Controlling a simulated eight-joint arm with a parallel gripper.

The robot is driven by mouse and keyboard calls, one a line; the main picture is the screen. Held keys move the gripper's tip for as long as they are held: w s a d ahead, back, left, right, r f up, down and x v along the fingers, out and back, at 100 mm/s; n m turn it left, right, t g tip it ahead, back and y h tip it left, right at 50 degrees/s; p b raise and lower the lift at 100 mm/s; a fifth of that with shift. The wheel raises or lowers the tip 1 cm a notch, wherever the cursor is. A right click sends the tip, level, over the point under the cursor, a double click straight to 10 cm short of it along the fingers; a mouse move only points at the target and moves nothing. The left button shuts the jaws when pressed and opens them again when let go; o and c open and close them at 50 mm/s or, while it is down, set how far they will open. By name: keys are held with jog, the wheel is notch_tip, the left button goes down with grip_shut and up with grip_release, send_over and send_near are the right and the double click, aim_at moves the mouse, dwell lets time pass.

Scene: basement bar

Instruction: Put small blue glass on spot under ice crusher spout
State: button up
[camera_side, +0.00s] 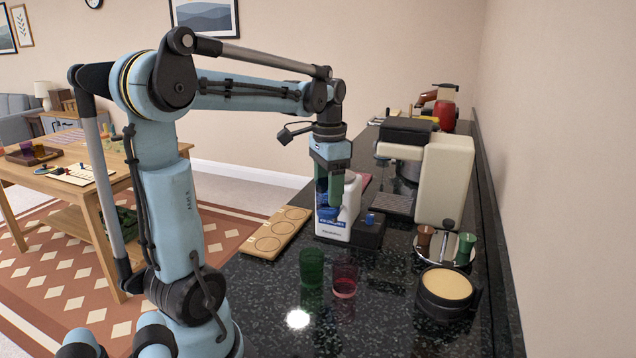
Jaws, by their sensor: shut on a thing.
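My gripper (328,207) points down over the black speckled counter. It is shut on the small blue glass (327,213), which is partly hidden by the fingers. The glass shows in front of a white bottle with a blue label; whether they touch I cannot tell. A cream machine (446,180) with a black top, seemingly the ice crusher, stands to the right. A dark flat tray (394,204) lies at its left front. The spout and the spot under it are not clear to see.
A wooden board with round recesses (262,245) lies left of the white bottle (334,231). A black box (368,235) with a blue knob is beside it. Green (312,266) and red (345,280) glasses, a round black container (446,290) and a cup stand (452,248) are nearer.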

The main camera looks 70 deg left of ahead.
notch_tip(320, 180, down, 13)
jog(key=shift+f, duration=0.1)
jog(key=w+a, duration=0.1)
jog(key=w+a+f, duration=0.1)
jog(key=shift+w+a, duration=0.4)
jog(key=shift+f, duration=0.15)
jog(key=o, duration=1.1)
